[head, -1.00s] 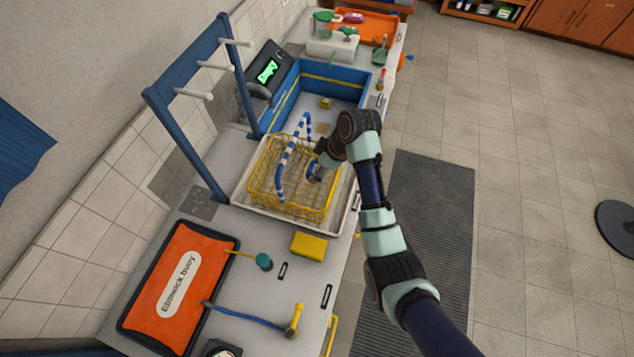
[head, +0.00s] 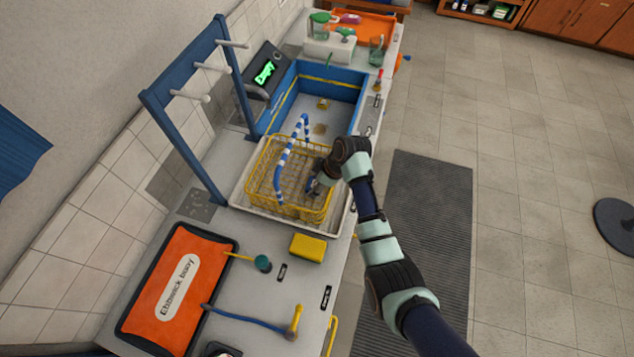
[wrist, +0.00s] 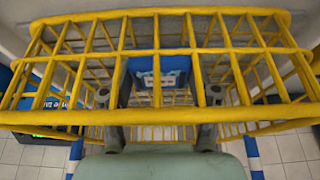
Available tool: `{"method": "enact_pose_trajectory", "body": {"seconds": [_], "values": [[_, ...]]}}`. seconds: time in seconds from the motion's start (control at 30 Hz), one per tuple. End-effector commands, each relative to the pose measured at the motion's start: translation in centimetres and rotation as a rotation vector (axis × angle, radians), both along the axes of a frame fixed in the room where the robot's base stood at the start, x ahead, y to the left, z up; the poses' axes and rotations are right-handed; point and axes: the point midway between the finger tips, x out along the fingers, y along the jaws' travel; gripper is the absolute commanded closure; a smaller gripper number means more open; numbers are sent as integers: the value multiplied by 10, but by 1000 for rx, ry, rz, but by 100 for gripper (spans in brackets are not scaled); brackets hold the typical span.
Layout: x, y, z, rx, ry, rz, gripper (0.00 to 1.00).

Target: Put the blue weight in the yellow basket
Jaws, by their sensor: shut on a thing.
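The yellow basket (head: 262,165) is a wire basket with a blue-and-white striped handle, standing in a white tray. My gripper (head: 314,186) reaches down at the basket's right side, with its fingertips within the basket's outline. In the wrist view the basket's yellow wires (wrist: 75,75) cross the picture in front of the fingers. Between the fingers is the blue weight (wrist: 160,72), a blue block with a pale marking, partly hidden by the wires. My gripper is shut on it. I cannot tell whether the weight touches the basket floor.
A blue rack (head: 190,75) with white pegs stands along the wall at left. A blue-walled sink (head: 335,90) is behind the basket. A yellow sponge (head: 308,246), an orange tray (head: 175,285) and a hammer-like tool (head: 250,318) lie in front on the counter.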

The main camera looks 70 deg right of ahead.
Motion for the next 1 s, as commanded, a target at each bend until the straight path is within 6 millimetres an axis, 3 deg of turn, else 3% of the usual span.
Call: {"method": "enact_pose_trajectory", "body": {"seconds": [0.03,0.17,0.57,1.0], "values": [[0,0,-1,0,0,0,35],[0,0,0,0,0,0,15],[-2,-1,9,-1,-1,-2,15],[-40,-3,99,-1,-1,-2,15]]}}
